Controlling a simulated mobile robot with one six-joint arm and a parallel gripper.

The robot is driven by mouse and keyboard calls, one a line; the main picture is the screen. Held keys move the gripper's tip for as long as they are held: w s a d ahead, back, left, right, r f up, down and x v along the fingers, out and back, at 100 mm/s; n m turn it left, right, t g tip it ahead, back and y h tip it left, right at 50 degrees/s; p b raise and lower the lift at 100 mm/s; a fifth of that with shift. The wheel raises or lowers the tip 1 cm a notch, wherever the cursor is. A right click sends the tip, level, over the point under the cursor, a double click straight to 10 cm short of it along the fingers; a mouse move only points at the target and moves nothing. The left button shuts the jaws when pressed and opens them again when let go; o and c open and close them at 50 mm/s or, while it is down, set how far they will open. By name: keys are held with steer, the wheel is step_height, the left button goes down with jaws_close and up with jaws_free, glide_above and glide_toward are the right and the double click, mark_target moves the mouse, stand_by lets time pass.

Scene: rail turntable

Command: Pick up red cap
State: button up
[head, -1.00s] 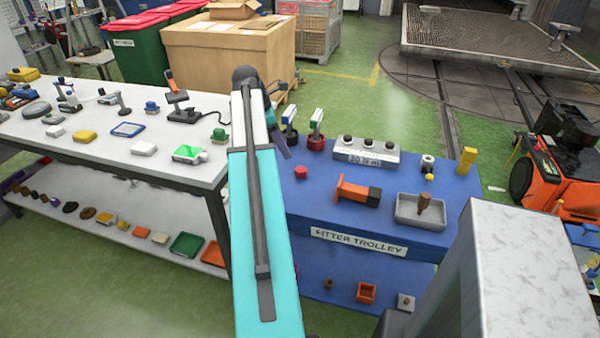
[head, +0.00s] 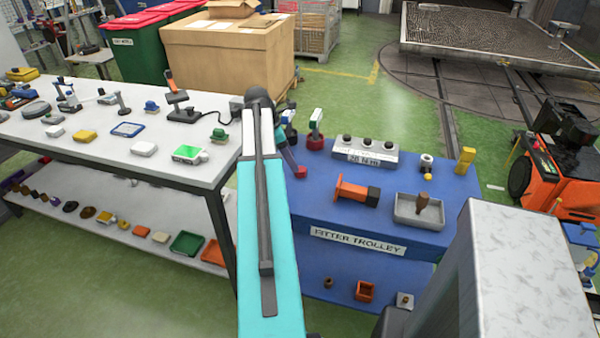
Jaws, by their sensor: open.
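The red cap (head: 301,173) is a small red piece on the blue top of the fitter trolley (head: 320,215), near its left edge. My gripper (head: 294,163) is a dark shape beside my teal arm, pointing down and right at the red cap. Its tip overlaps the cap's upper left side in the picture; I cannot tell whether it touches. The gripper is open, though the two fingers cannot be told apart. Part of the wrist is hidden behind my arm.
Behind the cap stand a green-and-white tool and a red-based tool (head: 315,130), and a grey block with knobs (head: 365,152). An orange-and-black piece (head: 356,191) and a grey tray (head: 407,219) lie to the right. A white bench (head: 100,160) stands left.

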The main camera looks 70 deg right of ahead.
mark_target(300, 172)
steer(key=shift+d+p+x, duration=0.15)
steer(key=shift+p+x, duration=0.2)
steer(key=shift+x, duration=0.5)
steer(key=shift+d+p+x, duration=0.15)
steer(key=shift+p+x, duration=0.15)
steer(key=shift+x, duration=1.35)
steer(key=shift+s, duration=0.15)
steer(key=c, duration=1.1)
